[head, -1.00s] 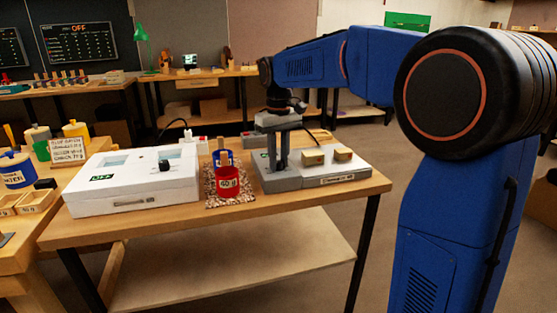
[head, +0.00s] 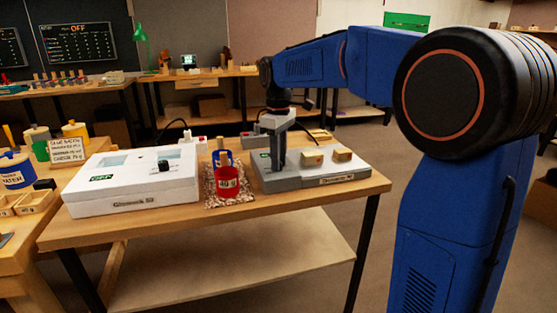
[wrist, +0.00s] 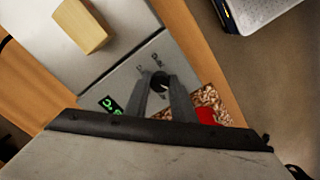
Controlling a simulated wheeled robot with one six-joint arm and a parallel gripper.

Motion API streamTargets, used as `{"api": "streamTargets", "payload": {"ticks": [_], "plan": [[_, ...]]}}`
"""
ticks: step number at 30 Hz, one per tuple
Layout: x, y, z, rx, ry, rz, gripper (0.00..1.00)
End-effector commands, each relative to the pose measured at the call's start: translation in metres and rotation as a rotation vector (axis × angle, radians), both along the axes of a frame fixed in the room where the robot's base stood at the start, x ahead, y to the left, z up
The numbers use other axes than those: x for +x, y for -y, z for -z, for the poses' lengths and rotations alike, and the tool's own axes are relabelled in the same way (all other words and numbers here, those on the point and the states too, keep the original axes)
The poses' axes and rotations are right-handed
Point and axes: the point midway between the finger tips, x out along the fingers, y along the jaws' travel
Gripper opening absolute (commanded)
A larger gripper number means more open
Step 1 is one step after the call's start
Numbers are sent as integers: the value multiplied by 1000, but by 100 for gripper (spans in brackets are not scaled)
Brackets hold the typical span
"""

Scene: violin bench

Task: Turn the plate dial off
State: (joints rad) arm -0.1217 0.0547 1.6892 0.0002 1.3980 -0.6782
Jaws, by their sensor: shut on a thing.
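The grey plate unit (head: 330,179) stands on the right end of the near table, with two wooden blocks (head: 313,157) on its light top. Its dark round dial (wrist: 160,81) shows in the wrist view between my fingertips, on the grey front panel beside small marks. A small green-lit display (wrist: 112,105) is next to it; its text is too small to read. My gripper (wrist: 161,88) points down from above and is shut on the dial. In the head view my gripper (head: 280,165) hides the dial.
A white box unit (head: 130,180) with a black knob stands at the left of the table. A red beaker (head: 227,182) sits close by on a speckled mat (head: 213,201). A wooden block (wrist: 82,25) is near the dial in the wrist view.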

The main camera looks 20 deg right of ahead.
Motion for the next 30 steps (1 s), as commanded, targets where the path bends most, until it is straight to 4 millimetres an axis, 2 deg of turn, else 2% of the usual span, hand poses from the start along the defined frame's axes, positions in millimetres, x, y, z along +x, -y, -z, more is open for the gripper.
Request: {"api": "streamTargets", "payload": {"ticks": [9, 10, 12, 23, 26, 30], "plan": [[0, 0, -1, 0, 3, -1, 0], [0, 0, -1, 0, 3, -1, 25], [0, 0, -1, 0, 3, -1, 41], [0, 0, -3, 0, 1, -1, 41], [1, 0, -11, 0, 3, -1, 41], [1, 0, -34, 0, 4, -1, 41]]}}
